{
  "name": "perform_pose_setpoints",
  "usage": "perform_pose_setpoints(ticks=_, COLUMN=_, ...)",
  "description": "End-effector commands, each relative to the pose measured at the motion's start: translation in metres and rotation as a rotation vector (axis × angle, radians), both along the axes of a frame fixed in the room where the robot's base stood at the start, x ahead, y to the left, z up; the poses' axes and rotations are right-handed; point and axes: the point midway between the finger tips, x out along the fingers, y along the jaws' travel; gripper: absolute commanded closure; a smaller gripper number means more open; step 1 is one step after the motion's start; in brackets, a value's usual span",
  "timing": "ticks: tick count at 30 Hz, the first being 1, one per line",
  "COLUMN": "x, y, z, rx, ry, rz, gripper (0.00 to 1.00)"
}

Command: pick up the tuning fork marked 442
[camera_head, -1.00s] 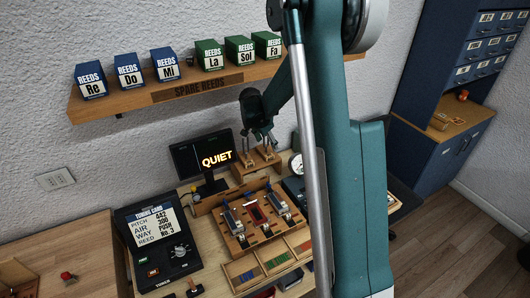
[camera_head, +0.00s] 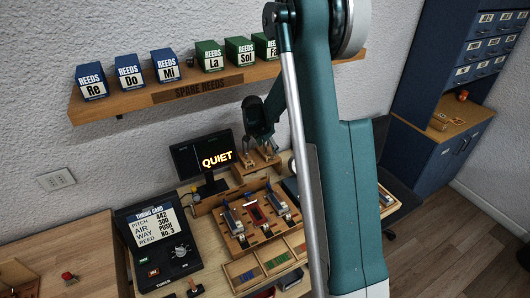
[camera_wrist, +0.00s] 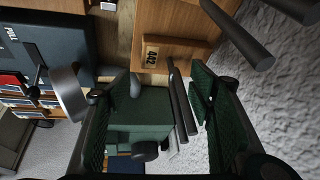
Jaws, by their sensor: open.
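The tag marked 442 (camera_wrist: 151,53) is on the wooden fork rack (camera_wrist: 185,52) in the wrist view. A dark two-pronged tuning fork (camera_wrist: 179,98) stands beside this tag and points down the picture, between my gripper's fingers. My gripper (camera_wrist: 168,86) is open, with one green padded finger on each side of the prongs. I see no clear contact. In the head view my gripper (camera_head: 260,138) is just above the small wooden rack (camera_head: 251,169) beside the QUIET screen. The forks are small and partly hidden there.
Another dark fork (camera_wrist: 237,32) stands to the right of the 442 tag in the wrist view. The QUIET screen (camera_head: 202,157) is close on the left of the rack in the head view. The spare reeds shelf (camera_head: 190,91) is above. A reed tray (camera_head: 247,235) lies in front.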

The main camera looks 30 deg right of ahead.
Motion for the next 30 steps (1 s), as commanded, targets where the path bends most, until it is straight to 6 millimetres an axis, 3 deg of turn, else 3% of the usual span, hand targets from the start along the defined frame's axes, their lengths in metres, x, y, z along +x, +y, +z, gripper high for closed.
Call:
perform_pose_setpoints(ticks=9, x=0.004, y=-0.008, z=-0.019, rx=0.000, ry=0.000, rz=-0.001, gripper=0.47)
perform_pose_setpoints(ticks=27, x=0.004, y=-0.008, z=-0.020, rx=0.000, ry=0.000, rz=0.000, gripper=0.47)
perform_pose_setpoints(ticks=30, x=0.004, y=-0.008, z=-0.020, rx=0.000, ry=0.000, rz=0.000, gripper=0.60)
